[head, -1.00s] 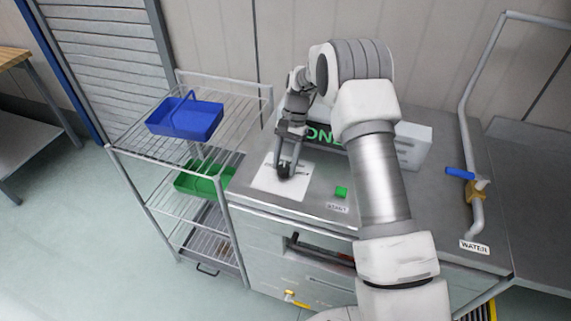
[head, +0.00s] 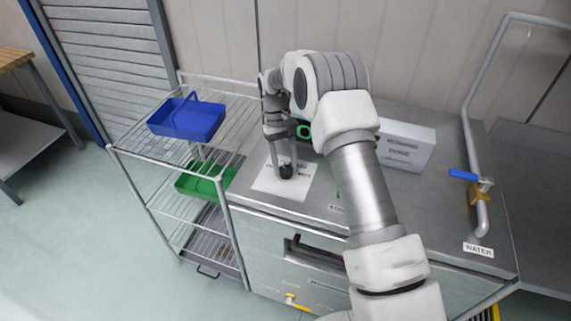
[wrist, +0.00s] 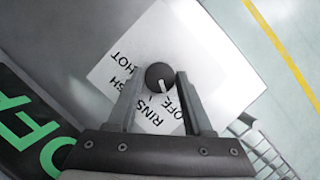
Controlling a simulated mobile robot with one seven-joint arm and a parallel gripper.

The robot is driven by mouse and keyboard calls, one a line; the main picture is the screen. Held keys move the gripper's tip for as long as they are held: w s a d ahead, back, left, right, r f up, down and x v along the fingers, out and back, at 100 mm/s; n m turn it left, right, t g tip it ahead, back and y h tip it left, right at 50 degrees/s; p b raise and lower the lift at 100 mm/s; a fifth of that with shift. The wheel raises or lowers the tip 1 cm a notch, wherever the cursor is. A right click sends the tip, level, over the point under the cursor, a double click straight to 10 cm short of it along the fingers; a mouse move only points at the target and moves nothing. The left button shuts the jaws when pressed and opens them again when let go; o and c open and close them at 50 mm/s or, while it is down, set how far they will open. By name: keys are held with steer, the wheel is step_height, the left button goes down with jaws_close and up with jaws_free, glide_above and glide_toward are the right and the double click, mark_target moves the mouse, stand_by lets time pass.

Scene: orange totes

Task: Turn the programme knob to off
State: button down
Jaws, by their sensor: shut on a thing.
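The programme knob is a round black knob with a white pointer line; in the wrist view the knob (wrist: 159,76) sits on a white label plate (wrist: 115,72). The plate carries words that look like HOT, WASH, RINSE and OFF, partly hidden by my fingers. The pointer slants down and slightly right in that view, roughly toward the OFF and RINSE words. My gripper (wrist: 157,82) has a finger on each side of the knob and is shut on it. In the head view my gripper (head: 286,168) points down at the knob on the machine top.
A dark display with green letters (wrist: 40,145) stands beside the plate, mostly behind my arm in the head view. A white box (head: 407,146) and a blue-handled water tap (head: 465,175) are right. A wire rack with a blue tray (head: 187,118) and green tray (head: 192,184) stands left.

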steer(key=shift+n, duration=0.6)
steer(key=shift+c, duration=1.5)
jaws_free()
steer(key=p+v, duration=0.3)
steer(key=v, duration=1.4)
steer(key=shift+a, duration=0.35)
steer(key=shift+r, duration=0.2)
